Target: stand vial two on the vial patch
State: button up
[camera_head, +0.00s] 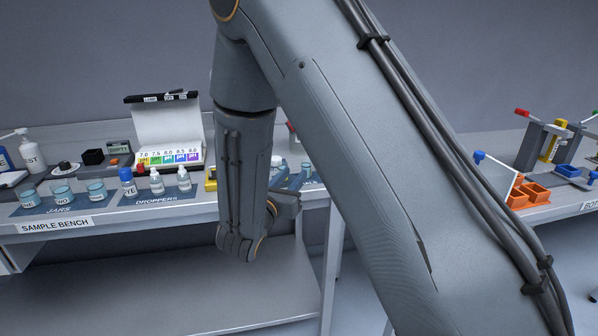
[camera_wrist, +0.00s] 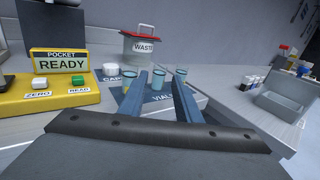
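In the wrist view my gripper (camera_wrist: 170,74) points its two blue fingers toward the sample bench. The fingers are apart, with nothing held between them. Beyond them is the blue vial patch (camera_wrist: 161,99), its label partly hidden by the fingers. Another vial (camera_wrist: 158,79) shows between the fingertips, farther off. Something similar sits behind the right fingertip, mostly hidden. I cannot read any number, so I cannot tell which is vial two. In the head view my gripper (camera_head: 287,203) is beside the bench's front edge, partly hidden by my arm.
A yellow pocket meter (camera_wrist: 62,78) reading READY stands at left. A white waste bin (camera_wrist: 140,50) with a red lid is behind the vials, beside a white caps container (camera_wrist: 111,72). A grey bin (camera_wrist: 287,97) is at right. Jars (camera_head: 62,192) and droppers (camera_head: 157,183) line the bench.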

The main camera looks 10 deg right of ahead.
jog(key=s+d+f+m+g, duration=0.2)
jog(key=s+d+m+g, duration=0.5)
jog(key=s, duration=0.4)
jog(key=s+d+f+m+g, duration=0.3)
jog(key=s+d+m+g, duration=0.45)
jog(key=s, duration=0.35)
jog(key=s+a+f+m+g+y, duration=0.2)
jog(key=s+m+g+y, duration=0.1)
jog(key=s+m, duration=0.35)
jog(key=a+m+t+y, duration=0.2)
jog(key=a+m+y, duration=0.5)
jog(key=m, duration=0.2)
jog(key=shift+r+t, duration=0.2)
jog(key=shift+t, duration=0.15)
